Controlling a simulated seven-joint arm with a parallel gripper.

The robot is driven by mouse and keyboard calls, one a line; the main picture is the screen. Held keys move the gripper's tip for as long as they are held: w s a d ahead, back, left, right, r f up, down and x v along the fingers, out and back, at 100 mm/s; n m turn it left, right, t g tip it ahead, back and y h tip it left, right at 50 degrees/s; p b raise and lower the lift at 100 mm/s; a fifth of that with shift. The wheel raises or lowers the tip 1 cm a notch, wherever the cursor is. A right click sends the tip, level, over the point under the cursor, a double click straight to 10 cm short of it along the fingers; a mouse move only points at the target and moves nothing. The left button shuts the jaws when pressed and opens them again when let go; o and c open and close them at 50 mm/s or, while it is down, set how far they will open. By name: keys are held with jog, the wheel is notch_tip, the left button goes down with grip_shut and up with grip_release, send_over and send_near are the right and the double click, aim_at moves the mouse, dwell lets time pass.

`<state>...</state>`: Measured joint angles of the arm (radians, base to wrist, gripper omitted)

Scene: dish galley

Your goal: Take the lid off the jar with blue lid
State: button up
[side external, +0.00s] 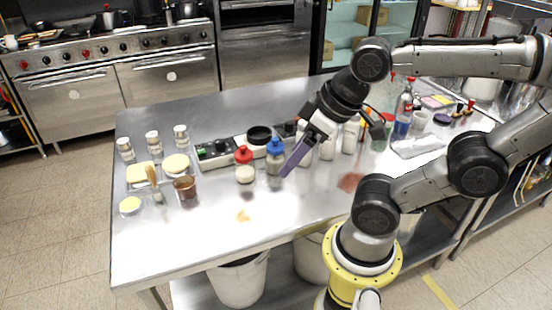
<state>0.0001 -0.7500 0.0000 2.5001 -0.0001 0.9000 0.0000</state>
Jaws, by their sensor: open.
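The jar with the blue lid (275,157) stands upright on the steel table, with the blue lid on its top. My gripper (286,170) reaches down from the upper right, with its purple fingers tilted toward the lower left. The fingertips are just right of the jar in the picture. I cannot tell whether they touch it or are in front of it. The gripper is open, and nothing shows between its fingers, though they overlap in this view. A similar jar with a red lid (244,166) stands just left of the blue-lidded jar.
A black-and-silver tray with green items (213,150) and a dark round bowl (259,136) are behind the jars. A brown cup (185,187) and pale-topped containers (176,163) are to the left. Several bottles stand to the right. The front of the table (190,240) is mostly clear.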

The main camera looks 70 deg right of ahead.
dwell(0.3)
jog(key=c, duration=0.4)
